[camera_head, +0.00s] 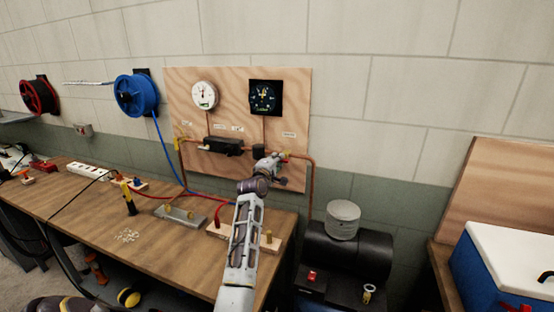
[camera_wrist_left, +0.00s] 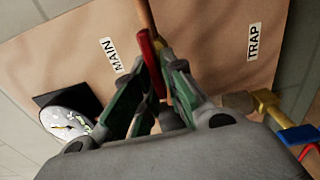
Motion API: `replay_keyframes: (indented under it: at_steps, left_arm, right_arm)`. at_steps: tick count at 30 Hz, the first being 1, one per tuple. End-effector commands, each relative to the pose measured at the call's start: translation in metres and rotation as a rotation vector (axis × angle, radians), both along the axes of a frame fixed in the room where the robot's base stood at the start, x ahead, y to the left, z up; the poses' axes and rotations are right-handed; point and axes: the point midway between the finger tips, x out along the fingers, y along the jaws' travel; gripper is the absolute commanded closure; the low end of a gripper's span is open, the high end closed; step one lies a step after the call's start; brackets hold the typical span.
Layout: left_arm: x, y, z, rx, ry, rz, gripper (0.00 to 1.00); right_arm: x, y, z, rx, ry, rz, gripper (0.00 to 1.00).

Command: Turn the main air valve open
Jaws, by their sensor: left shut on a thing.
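The main air valve shows in the left wrist view as a red lever (camera_wrist_left: 151,62) below a copper pipe. It is by the "MAIN" label (camera_wrist_left: 111,54) on the wooden panel. My left gripper (camera_wrist_left: 160,70) is shut on the red lever, with a green-grey finger on each side of it. The valve body is mostly hidden behind the fingers. In the head view my left gripper (camera_head: 268,165) is at the lower right of the panel (camera_head: 182,88), covering the valve. My right gripper is not in view.
A "TRAP" label (camera_wrist_left: 254,42) and a brass fitting with a blue handle (camera_wrist_left: 298,134) are close beside my left gripper. Two round gauges, the white one (camera_head: 204,95) and the black one (camera_head: 265,97), hang above. The workbench (camera_head: 85,210) and a black compressor tank (camera_head: 345,255) stand below.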

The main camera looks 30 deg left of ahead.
Motion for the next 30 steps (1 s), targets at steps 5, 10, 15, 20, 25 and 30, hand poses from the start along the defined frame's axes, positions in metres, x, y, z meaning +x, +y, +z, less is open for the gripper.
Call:
replay_keyframes:
  at_steps: [5, 10, 15, 20, 25, 30]
  left_arm:
    - [-0.0004, 0.0010, -0.0011, -0.002, 0.001, 0.002, 1.00]
    - [-0.0004, 0.0010, -0.0012, -0.001, 0.001, 0.002, 0.86]
    - [-0.0003, 0.0007, -0.0009, -0.001, 0.001, 0.001, 0.70]
    - [-0.0002, 0.0004, -0.0005, -0.001, 0.000, 0.001, 0.70]
    - [-0.0006, 0.0001, -0.0003, -0.001, 0.000, 0.000, 0.70]
    - [-0.0052, -0.0010, -0.0003, -0.001, -0.001, 0.000, 0.70]
  right_arm:
    - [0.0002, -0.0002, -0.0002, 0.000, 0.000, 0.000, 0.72]
    - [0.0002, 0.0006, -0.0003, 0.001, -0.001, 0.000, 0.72]
    - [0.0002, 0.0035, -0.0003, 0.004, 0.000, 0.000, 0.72]
    - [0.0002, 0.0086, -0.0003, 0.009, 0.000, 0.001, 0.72]
    - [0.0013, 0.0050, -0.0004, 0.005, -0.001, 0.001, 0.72]
    - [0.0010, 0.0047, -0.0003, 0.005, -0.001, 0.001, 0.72]
